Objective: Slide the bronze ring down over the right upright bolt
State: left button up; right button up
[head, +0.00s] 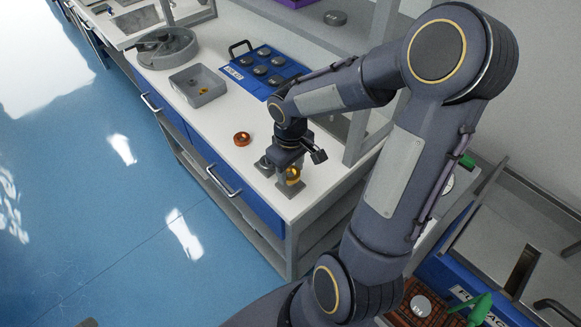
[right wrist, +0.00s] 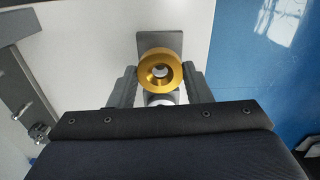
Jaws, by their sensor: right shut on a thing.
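The bronze ring (head: 293,174), gold-coloured, is held between the fingers of my right gripper (head: 291,171). In the right wrist view the ring (right wrist: 160,70) sits between both fingertips, over a grey base plate (right wrist: 158,40). A pale round shape shows through its hole, and another pale round part (right wrist: 160,98) shows just below it. In the head view a grey base (head: 290,189) lies under the ring; its bolt is mostly hidden. A second grey base (head: 264,167) stands to the left, partly behind the gripper. Whether the ring surrounds a bolt I cannot tell. My left gripper is out of view.
An orange-copper ring (head: 242,139) lies on the white bench (head: 215,130). Farther back are a grey bin (head: 198,87) with small yellow pieces, a blue tray (head: 262,72) of round discs and a round grey dish (head: 167,48). A frame post stands right of the gripper.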

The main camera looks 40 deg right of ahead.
jog(key=shift+f+b, duration=1.15)
jog(key=shift+f, duration=0.1)
dwell(1.2)
jog(key=shift+f, duration=0.3)
jog(key=shift+b, duration=0.3)
jog(key=o, duration=1.2)
notch_tip(320, 180, up, 8)
jog(key=shift+f+p, duration=0.1)
jog(key=shift+p, duration=0.35)
